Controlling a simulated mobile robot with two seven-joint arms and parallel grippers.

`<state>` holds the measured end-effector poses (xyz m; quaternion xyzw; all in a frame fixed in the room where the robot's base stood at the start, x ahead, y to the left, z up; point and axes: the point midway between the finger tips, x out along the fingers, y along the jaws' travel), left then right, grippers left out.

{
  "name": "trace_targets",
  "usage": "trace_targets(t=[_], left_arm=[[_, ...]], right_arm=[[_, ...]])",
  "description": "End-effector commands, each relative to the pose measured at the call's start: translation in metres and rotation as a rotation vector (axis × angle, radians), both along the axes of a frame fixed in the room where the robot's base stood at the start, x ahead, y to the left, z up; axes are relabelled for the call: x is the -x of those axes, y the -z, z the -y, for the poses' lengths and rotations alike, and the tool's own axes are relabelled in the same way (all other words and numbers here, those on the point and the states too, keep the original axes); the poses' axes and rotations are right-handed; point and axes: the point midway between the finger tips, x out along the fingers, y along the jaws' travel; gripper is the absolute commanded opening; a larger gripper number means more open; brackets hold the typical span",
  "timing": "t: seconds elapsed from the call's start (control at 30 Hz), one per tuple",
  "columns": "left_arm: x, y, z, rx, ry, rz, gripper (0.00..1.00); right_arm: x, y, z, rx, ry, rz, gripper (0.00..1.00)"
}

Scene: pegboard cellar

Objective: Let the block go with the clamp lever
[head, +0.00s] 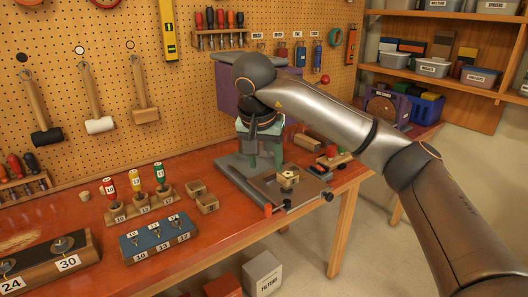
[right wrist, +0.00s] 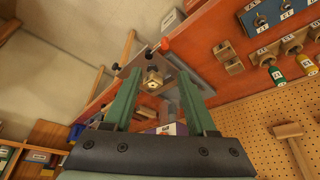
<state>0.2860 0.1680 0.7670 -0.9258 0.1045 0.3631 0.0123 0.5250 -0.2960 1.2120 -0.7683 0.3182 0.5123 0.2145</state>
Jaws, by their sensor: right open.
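A small tan block (head: 288,178) with a dark spot on top sits on a grey metal plate (head: 262,186) at the bench's front right. It also shows in the right wrist view (right wrist: 153,86), between and beyond my fingers. A bar with an orange tip (head: 267,210) lies along the plate's left edge; I cannot tell if it is the clamp lever. The orange tip also shows in the right wrist view (right wrist: 165,45). My right gripper (head: 264,160) points down behind the block, green fingers apart and empty. My left gripper is not in view.
A purple machine (head: 228,103) stands behind my right arm, partly hidden; a red ball knob (head: 325,80) shows beside it. Wooden pieces (head: 307,142) lie right of the plate. Bottle racks (head: 140,209) and a blue block (head: 155,236) stand to the left.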

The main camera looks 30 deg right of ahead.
Motion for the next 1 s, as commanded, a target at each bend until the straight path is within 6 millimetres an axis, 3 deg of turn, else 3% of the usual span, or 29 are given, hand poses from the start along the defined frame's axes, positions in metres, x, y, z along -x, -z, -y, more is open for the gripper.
trace_targets(t=[0.1,0.33,0.87,1.0], left_arm=[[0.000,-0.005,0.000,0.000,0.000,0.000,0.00],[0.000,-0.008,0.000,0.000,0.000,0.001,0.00],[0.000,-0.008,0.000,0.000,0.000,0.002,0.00],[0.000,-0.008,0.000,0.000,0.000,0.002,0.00]], right_arm=[[0.005,-0.021,-0.004,0.002,0.002,0.003,0.57],[0.010,-0.035,-0.009,0.001,0.002,0.001,0.57],[0.011,-0.036,-0.010,0.001,0.003,-0.001,0.57],[0.010,-0.024,-0.020,-0.034,-0.012,-0.014,0.57]])
